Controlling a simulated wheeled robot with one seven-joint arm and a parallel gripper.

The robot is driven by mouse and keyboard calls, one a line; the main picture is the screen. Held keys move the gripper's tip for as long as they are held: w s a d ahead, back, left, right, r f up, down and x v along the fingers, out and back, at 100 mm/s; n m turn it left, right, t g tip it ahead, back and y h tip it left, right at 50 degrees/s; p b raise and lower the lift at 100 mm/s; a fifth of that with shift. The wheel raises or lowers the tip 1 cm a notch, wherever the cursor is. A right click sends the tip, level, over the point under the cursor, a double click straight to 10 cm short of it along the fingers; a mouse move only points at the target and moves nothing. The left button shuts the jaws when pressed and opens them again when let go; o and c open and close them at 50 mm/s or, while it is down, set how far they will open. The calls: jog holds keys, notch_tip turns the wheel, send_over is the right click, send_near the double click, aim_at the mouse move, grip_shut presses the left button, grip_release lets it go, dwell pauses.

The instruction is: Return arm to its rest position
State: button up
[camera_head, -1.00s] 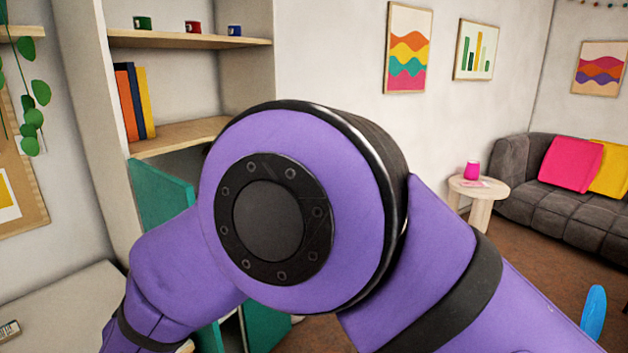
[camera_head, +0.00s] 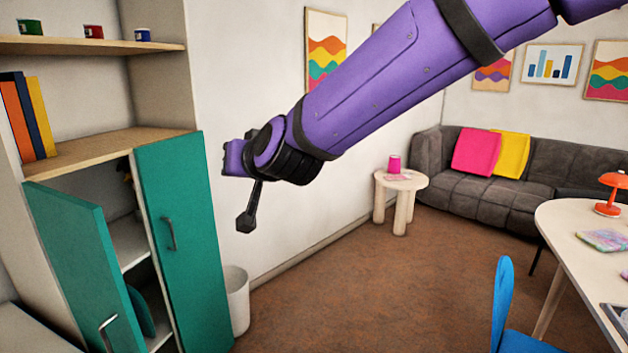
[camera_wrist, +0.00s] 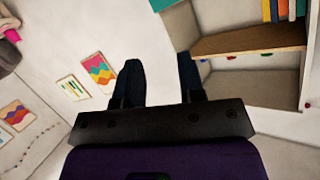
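My purple arm (camera_head: 375,85) reaches in from the top right of the head view and slants down to the left. My gripper (camera_head: 246,218) hangs at its end in front of the white wall, left of centre, with a dark finger pointing down. In the wrist view my gripper (camera_wrist: 160,78) shows two dark fingers set apart, with only bare wall between them. It is open and holds nothing. It touches nothing that I can see.
A teal cabinet with a left door (camera_head: 85,265) swung open and a right door (camera_head: 182,240) stands at left under shelves (camera_head: 105,150). A white bin (camera_head: 237,300), round side table (camera_head: 400,182), sofa (camera_head: 540,165), blue chair (camera_head: 503,300) and desk (camera_head: 575,225) stand around open brown floor.

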jog(key=s+d+r+g+h, duration=0.1)
jog(key=s+d+r+h, duration=0.15)
jog(key=d, duration=0.95)
jog(key=s+d+r+g+h, duration=0.1)
jog(key=s+d, duration=0.3)
jog(key=d, duration=0.9)
jog(key=s+d+f+m+g+h, duration=0.2)
jog(key=s+d, duration=0.7)
jog(key=s+d+f+m+g+h, duration=0.2)
jog(key=s+d+f+h, duration=0.1)
jog(key=s+d, duration=0.6)
jog(key=shift+s+d+f, duration=0.2)
jog(key=shift+s+f, duration=0.05)
jog(key=shift+s, duration=0.1)
jog(key=shift+a, duration=0.1)
